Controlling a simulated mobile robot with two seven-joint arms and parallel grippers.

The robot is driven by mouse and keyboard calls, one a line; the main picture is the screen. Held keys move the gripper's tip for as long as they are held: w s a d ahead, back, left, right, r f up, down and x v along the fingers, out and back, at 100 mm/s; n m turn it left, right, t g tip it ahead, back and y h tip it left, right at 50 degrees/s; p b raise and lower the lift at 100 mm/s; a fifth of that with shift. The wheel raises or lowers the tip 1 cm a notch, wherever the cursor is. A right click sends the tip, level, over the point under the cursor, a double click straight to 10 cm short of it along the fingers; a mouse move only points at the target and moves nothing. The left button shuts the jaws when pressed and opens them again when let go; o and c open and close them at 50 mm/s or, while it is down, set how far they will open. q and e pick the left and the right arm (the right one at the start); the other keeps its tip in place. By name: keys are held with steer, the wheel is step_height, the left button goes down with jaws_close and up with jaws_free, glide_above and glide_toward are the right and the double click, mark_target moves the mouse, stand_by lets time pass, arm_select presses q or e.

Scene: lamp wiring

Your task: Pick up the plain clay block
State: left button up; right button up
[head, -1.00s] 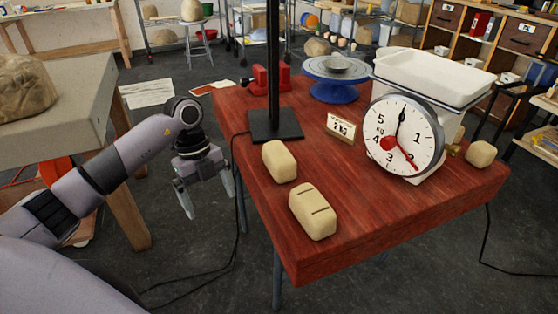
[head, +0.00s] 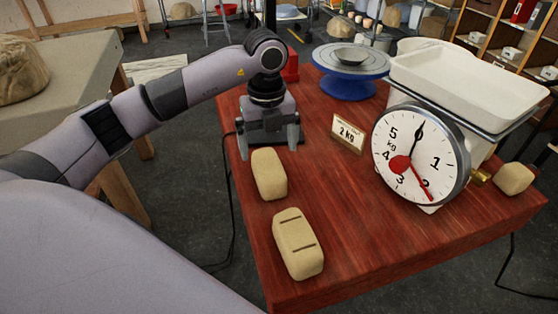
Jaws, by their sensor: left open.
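A plain tan clay block (head: 269,173) lies near the left edge of the red wooden table (head: 350,240). A smaller plain block (head: 514,179) sits at the table's right end, beside the scale. My left gripper (head: 268,147) is open and points down, just behind and above the plain block at the left, with nothing between its fingers. I cannot tell whether a fingertip touches that block. My right gripper is not in view.
A dial scale (head: 421,155) with a white tray (head: 450,80) stands at the right. The dark stand is partly hidden behind my gripper. The table's front middle is clear.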

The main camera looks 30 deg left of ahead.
mark_target(269, 162)
arm_select(q)
steer(key=f, duration=0.7)
steer(key=shift+s+p, duration=0.2)
steer(key=shift+p, duration=0.2)
steer(key=c, duration=1.7)
steer(key=shift+w+r, duration=0.15)
steer(key=shift+r, duration=0.05)
jaws_close()
